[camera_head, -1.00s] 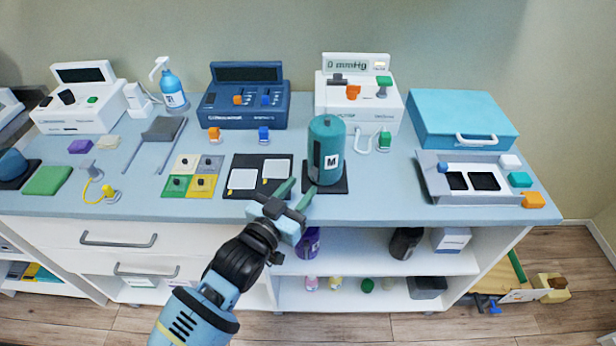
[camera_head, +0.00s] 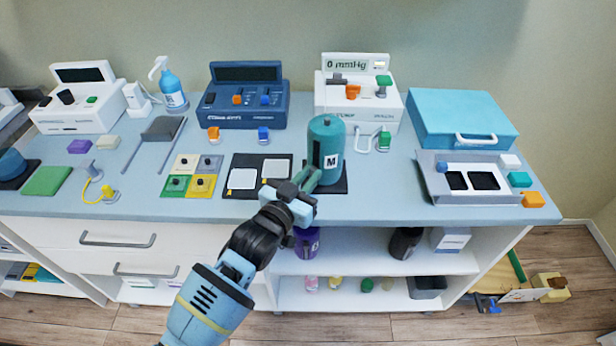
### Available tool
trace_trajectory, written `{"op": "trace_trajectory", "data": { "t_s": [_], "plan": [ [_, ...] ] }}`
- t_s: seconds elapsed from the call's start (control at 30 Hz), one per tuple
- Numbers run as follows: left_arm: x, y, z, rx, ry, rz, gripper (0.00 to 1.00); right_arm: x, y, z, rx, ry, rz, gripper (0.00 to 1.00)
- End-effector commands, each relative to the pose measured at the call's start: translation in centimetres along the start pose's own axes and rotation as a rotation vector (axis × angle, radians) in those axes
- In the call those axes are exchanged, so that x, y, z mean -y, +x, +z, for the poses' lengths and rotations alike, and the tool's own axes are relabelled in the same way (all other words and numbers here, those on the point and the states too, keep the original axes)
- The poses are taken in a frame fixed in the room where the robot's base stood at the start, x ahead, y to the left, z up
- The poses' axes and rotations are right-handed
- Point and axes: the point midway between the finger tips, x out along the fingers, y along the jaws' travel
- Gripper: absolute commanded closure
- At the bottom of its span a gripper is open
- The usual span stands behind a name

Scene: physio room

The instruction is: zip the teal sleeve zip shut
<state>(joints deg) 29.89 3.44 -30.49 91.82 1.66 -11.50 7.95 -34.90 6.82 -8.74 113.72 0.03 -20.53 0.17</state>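The teal sleeve (camera_head: 327,140) stands upright on a dark square mat (camera_head: 340,186) near the front edge of the counter. It is a cylinder with an "M" label on its front; a darker strip runs down its left front side. My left gripper (camera_head: 309,181) is at the lower left front of the sleeve, with its greenish fingers pointing up toward it. The fingers overlap in this view, so I cannot tell whether they are apart or closed, or whether they touch the sleeve. The zip's pull is too small to make out. My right gripper is not in view.
A black mat with two white pads (camera_head: 243,179) lies left of the sleeve. A white pressure unit (camera_head: 360,100) stands behind it, with a white cable and green plug (camera_head: 384,141). A grey tray (camera_head: 473,181) lies to the right, with clear counter between.

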Motion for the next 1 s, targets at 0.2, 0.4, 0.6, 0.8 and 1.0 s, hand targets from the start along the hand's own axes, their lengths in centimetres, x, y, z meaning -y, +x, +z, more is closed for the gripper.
{"op": "trace_trajectory", "data": {
  "t_s": [0.2, 0.4, 0.6, 0.8, 1.0],
  "plan": [
    [0.0, 0.0, 0.0, 0.0, 0.0, 0.0, 1.0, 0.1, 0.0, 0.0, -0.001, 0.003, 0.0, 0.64],
    [0.0, -0.1, 1.9, 0.006, -0.003, 0.0, 1.0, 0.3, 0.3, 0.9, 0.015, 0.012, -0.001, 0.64],
    [0.0, -0.1, 2.7, 0.006, 0.0, 0.0, 1.0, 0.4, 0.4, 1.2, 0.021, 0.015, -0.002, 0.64],
    [0.0, -0.1, 2.8, 0.009, 0.0, 0.0, 0.77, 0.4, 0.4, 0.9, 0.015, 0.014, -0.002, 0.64],
    [0.0, 0.0, 2.6, 0.005, 0.0, 0.0, 0.64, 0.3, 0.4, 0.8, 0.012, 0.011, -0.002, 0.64]
  ]
}}
